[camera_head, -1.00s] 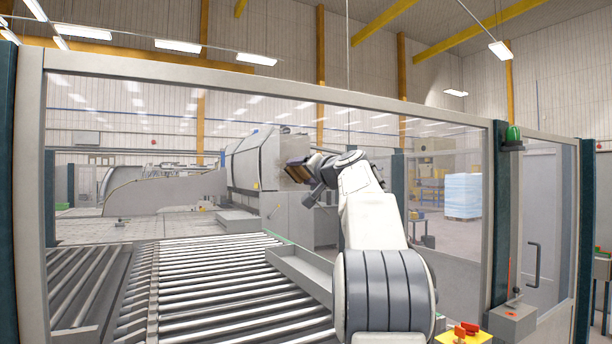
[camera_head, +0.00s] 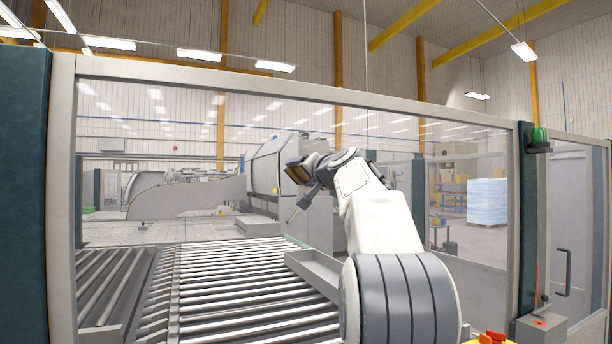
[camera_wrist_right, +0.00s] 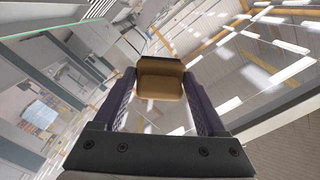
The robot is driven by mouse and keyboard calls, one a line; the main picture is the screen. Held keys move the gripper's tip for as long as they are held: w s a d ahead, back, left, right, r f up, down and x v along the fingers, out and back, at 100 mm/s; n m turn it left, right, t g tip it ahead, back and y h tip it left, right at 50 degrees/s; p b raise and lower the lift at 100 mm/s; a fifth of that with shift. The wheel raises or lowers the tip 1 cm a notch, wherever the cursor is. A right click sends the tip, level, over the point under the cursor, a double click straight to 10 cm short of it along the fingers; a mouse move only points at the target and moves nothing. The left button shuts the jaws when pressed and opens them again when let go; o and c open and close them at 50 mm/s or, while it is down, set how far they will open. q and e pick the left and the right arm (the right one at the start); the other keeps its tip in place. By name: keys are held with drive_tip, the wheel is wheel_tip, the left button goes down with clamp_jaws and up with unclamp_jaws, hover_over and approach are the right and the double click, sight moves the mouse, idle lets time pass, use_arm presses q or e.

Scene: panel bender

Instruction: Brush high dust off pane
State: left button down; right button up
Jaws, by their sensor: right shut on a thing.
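The pane (camera_head: 150,205) is a large clear sheet in a grey metal frame, filling most of the head view. I cannot make out any dust on it. My right gripper (camera_head: 308,170) is raised in front of the middle of the pane, and my arm reaches up from the lower right. It is shut on a brown brush (camera_head: 297,174). In the right wrist view, the two purple fingers of the gripper (camera_wrist_right: 158,100) hold the tan brush block (camera_wrist_right: 160,82) with a dark strip along its far edge. I cannot tell whether the brush touches the pane. My left gripper is out of view.
Behind the pane lie a roller conveyor (camera_head: 240,290) and a grey machine (camera_head: 265,165). A dark post (camera_head: 25,190) stands at the left. At the right are a post with a green lamp (camera_head: 540,138) and a door with a handle (camera_head: 567,270). A red and yellow item (camera_head: 490,338) shows at the bottom edge.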

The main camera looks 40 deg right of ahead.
drive_tip(key=shift+r+p, duration=0.65)
drive_tip(key=shift+r, duration=0.3)
drive_tip(key=shift+s+d+f, duration=0.1)
drive_tip(key=shift+s+d, duration=0.05)
drive_tip(key=shift+d, duration=0.8)
drive_tip(key=d, duration=0.2)
drive_tip(key=s+d, duration=0.1)
drive_tip(key=d, duration=0.2)
drive_tip(key=shift+s+d+p, duration=0.2)
drive_tip(key=shift+p, duration=0.15)
drive_tip(key=b+v, duration=0.4)
drive_tip(key=v, duration=0.2)
